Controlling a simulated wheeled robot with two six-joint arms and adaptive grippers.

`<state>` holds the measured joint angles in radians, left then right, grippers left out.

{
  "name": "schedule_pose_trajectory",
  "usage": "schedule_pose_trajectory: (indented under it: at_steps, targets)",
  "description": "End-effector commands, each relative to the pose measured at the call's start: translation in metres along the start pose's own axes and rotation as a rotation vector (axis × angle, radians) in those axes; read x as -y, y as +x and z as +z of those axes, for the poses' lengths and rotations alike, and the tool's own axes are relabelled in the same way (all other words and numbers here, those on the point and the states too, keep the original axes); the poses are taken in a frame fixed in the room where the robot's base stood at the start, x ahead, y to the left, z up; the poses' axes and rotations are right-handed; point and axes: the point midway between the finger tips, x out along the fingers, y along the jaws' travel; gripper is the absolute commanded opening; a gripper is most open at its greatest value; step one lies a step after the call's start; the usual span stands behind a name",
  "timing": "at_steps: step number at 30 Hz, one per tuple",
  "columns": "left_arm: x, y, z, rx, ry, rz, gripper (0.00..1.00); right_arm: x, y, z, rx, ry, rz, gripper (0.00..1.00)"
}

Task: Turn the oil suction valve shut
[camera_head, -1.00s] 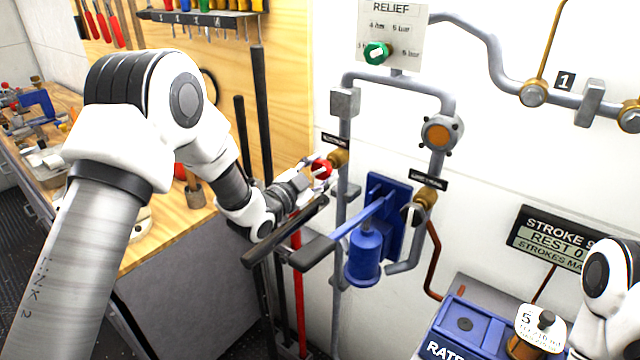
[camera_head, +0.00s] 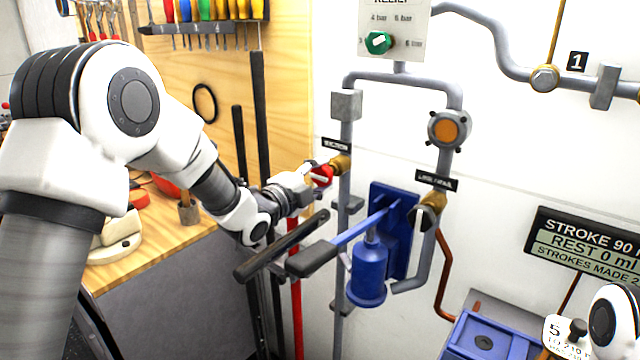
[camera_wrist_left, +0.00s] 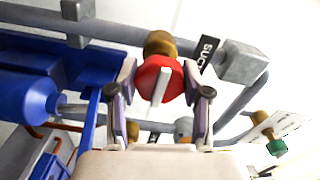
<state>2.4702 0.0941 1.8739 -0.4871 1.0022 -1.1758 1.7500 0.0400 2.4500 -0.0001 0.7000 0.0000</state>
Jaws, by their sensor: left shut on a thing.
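The suction valve has a round red knob (camera_head: 321,176) with a white bar and a brass body (camera_head: 341,164), on the left vertical pipe. In the left wrist view the red knob (camera_wrist_left: 159,80) sits between my fingertips, beside a black label (camera_wrist_left: 205,55) partly reading "SUC". Its white bar runs up and down in that view, roughly crosswise to the pipe. My left gripper (camera_head: 311,176) is shut on the knob, reaching it from the left. It also shows in the left wrist view (camera_wrist_left: 160,78). My right gripper is out of view; part of my right arm shows lower right.
A blue hand pump (camera_head: 368,265) with a long dark-gripped lever (camera_head: 310,260) stands just below and right of my left gripper. A second brass valve (camera_head: 433,203) and a green relief knob (camera_head: 378,42) are nearby. A wooden bench (camera_head: 165,220) lies left.

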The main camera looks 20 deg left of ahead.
Motion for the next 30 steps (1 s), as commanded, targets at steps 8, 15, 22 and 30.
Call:
schedule_pose_trajectory:
  at_steps: [8, 15, 22, 30]
  targets:
    - [0.001, 0.000, 0.000, 0.000, 0.018, -0.002, 0.14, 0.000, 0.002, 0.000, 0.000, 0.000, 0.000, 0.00]
    - [0.001, 0.000, 0.000, -0.001, 0.018, -0.002, 0.55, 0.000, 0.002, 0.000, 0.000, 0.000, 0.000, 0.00]
    - [0.001, 0.000, 0.000, 0.000, 0.017, -0.001, 0.74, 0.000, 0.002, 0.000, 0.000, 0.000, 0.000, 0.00]
    - [0.001, -0.013, 0.000, 0.001, 0.015, -0.001, 0.74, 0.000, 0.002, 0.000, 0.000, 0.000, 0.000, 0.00]
